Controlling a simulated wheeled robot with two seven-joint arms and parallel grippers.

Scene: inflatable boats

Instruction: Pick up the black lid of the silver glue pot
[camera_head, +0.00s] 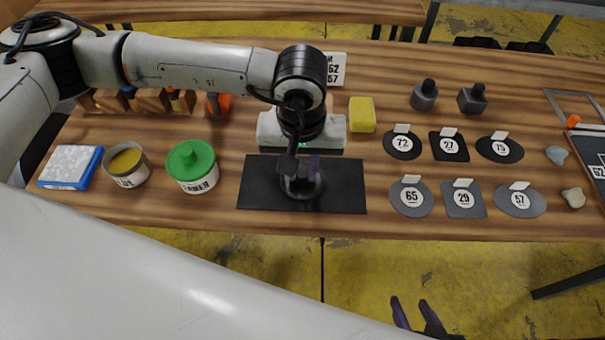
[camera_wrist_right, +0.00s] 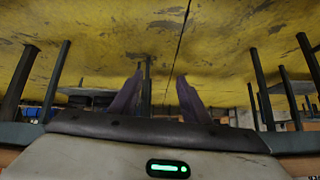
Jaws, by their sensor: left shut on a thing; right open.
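The silver glue pot (camera_head: 128,167) stands at the left of the bench. Its top is open and yellow glue shows inside. A dark round piece, which looks like its black lid (camera_head: 303,188), is at the black mat (camera_head: 345,185). My left gripper (camera_head: 301,170) points down over the mat and is shut on the lid's top; the wrist hides part of it. I cannot tell whether the lid touches the mat. My right gripper (camera_head: 416,314) is open and empty in front of the bench, below its edge. Its spread fingers also show in the right wrist view (camera_wrist_right: 155,98).
A green-lidded pot (camera_head: 192,167) and a blue-and-white block (camera_head: 70,167) stand near the glue pot. A yellow sponge (camera_head: 361,114) lies behind the mat. Numbered dark patches (camera_head: 411,196) and two grey knobbed weights (camera_head: 424,96) are on the right.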

